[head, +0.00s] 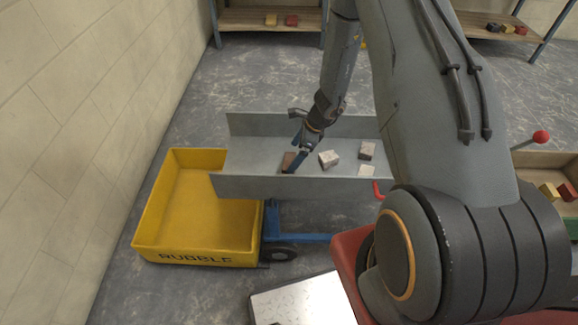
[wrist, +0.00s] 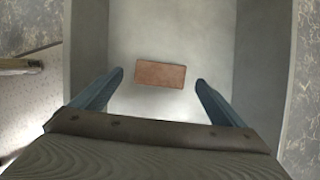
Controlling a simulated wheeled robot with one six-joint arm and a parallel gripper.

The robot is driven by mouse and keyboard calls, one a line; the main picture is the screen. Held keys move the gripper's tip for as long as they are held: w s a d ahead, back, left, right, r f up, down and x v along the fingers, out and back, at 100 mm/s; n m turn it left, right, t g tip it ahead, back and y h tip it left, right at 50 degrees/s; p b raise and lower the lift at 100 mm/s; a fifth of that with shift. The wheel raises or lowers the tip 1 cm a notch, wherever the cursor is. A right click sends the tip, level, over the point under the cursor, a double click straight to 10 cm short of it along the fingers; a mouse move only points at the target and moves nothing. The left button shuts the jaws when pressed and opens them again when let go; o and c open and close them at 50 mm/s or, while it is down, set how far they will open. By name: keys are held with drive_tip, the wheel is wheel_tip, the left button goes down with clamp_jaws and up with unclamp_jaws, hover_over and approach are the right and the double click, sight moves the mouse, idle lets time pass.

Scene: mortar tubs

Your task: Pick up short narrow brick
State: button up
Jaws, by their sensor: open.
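A small reddish-brown brick (head: 288,159) lies in the grey metal chute (head: 255,186), near its left end. In the wrist view the brick (wrist: 160,74) lies flat with its long side running across the picture, between and slightly beyond the fingertips. My gripper (head: 295,160) is open over the chute, with its blue fingers pointing down beside the brick. In the wrist view my gripper (wrist: 159,78) has a finger on either side, with gaps to the brick. Part of the brick is hidden by a finger in the head view.
Pale grey bricks (head: 329,158) lie further right in the chute. The chute has raised side walls. A yellow rubble tub (head: 190,258) stands at its left end. Shelves (head: 250,17) with small blocks stand at the back. A wooden tray (head: 540,170) with blocks is at right.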

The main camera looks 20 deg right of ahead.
sight(290, 161)
drive_tip(key=shift+p+x, duration=0.45)
drive_tip(key=shift+x, duration=2.45)
drive_tip(key=shift+d+f, duration=0.1)
drive_tip(key=shift+d, duration=0.05)
drive_tip(key=shift+c, duration=0.5)
drive_tip(key=c, duration=1.4)
drive_tip(key=shift+o, duration=0.2)
